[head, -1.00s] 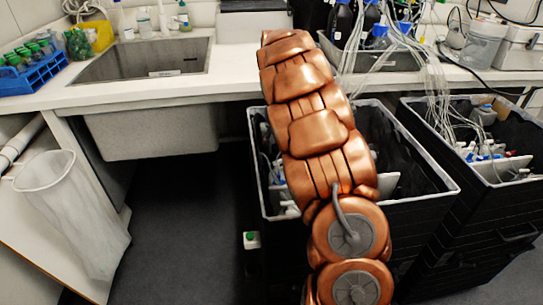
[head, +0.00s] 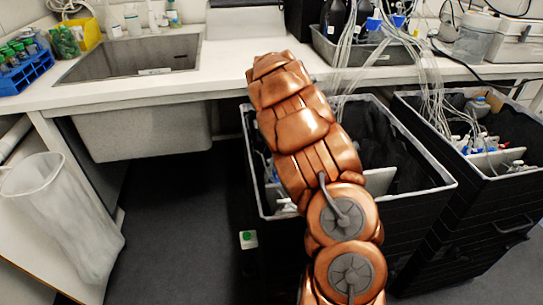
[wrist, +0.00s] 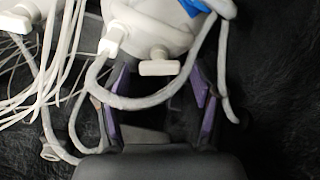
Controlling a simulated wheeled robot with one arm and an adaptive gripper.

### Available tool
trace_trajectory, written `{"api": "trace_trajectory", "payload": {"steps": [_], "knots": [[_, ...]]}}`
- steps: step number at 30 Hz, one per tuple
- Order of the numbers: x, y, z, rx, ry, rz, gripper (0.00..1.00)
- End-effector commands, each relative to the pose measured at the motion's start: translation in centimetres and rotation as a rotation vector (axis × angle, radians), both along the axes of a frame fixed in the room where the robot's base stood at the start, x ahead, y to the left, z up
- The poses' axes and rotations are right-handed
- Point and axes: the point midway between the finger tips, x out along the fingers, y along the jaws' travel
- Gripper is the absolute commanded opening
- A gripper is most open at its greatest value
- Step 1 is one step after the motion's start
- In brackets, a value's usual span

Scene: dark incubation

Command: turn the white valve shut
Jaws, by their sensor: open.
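In the wrist view, a white valve with a T-shaped handle (wrist: 159,68) sits below a white rounded container (wrist: 152,25). My gripper (wrist: 158,84) is open, its purple-padded fingers to the left and right of the handle. The handle lies near the fingertips, in line with the gap; I cannot tell how deep it is between them. A white tube (wrist: 140,103) loops across the gap below the handle. Nothing is gripped. In the head view my copper arm reaches over the black bin, and it hides my gripper and the valve.
Loose white tubes (wrist: 45,70) hang at the left of the wrist view. The black bin (head: 410,215) has a grey rim, and a second bin (head: 490,215) stands to its right. The bench holds a sink (head: 130,57). Dark floor (head: 185,220) is open at the left.

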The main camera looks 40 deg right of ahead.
Motion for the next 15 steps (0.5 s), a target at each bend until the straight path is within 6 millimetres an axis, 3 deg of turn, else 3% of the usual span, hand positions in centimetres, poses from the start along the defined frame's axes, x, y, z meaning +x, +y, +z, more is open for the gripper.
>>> {"api": "trace_trajectory", "payload": {"steps": [7,15], "knots": [[-0.01,-0.01,-0.06,0.000,0.000,0.000,0.66],[-0.01,-0.01,-0.06,0.000,0.000,0.000,0.38]]}}
